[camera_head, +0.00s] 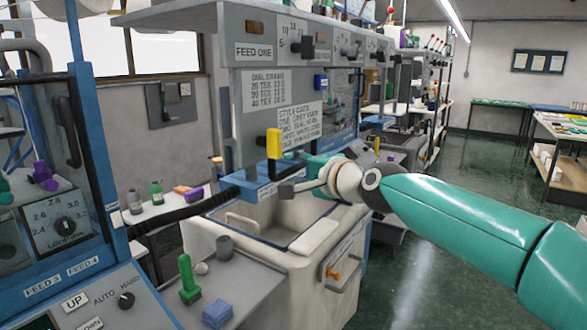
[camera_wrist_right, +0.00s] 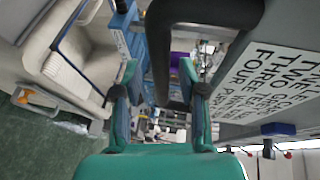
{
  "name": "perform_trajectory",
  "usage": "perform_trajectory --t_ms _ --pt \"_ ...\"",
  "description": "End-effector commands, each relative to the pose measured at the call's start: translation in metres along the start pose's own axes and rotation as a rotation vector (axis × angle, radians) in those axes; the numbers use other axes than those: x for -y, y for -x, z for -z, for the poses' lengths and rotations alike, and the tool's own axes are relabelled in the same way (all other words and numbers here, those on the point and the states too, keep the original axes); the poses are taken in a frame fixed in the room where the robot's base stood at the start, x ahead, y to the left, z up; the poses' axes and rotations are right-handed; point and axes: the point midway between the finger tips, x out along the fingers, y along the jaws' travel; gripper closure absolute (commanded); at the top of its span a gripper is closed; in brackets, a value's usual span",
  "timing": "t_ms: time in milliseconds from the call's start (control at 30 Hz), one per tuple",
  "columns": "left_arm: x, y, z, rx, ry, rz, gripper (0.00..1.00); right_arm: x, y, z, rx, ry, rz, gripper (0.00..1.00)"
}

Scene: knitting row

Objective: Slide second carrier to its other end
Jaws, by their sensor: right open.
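A yellow-topped handle (camera_head: 273,143) on a dark stem stands above the blue rail (camera_head: 262,188), under the hanging grey panel. It may be the carrier; I cannot tell which carrier it is. My right gripper (camera_head: 300,178) reaches in from the right, close to the handle's right side. In the right wrist view, its teal fingers (camera_wrist_right: 161,100) are open and apart. A thick dark bent bar (camera_wrist_right: 160,45) shows between and beyond them; I cannot tell whether they touch it. A ribbed black bar (camera_head: 185,212) runs from the left machine towards the rail. My left gripper is not in view.
A cream bin (camera_head: 240,262) stands below the rail. A control panel (camera_head: 62,222) stands at left. The floor (camera_head: 440,262) at right is clear.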

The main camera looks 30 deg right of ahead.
Motion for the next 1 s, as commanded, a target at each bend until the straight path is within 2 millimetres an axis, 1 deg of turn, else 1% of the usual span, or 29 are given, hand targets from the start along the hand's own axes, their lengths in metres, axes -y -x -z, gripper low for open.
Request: perform_trajectory --t_ms 100,367,600,900,933,1000 --pt "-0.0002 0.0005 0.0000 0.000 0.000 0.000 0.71 0.0004 -0.0051 0.0001 0.000 0.000 0.001 0.59" --pt "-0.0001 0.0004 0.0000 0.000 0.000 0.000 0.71 0.0001 -0.0057 0.0002 -0.001 0.000 0.001 0.59" --pt "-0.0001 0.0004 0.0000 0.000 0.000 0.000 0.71 -0.0002 -0.0056 0.0003 -0.001 0.000 0.000 0.99" --pt "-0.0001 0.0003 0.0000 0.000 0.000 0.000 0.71 -0.0015 -0.0058 0.0000 0.001 0.000 -0.003 1.00" --pt "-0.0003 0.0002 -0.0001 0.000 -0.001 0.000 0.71 -0.0013 -0.0059 -0.0055 0.003 0.002 -0.004 1.00" --pt "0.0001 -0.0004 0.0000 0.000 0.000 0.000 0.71 -0.0028 -0.0058 -0.0019 0.001 0.000 -0.005 1.00"
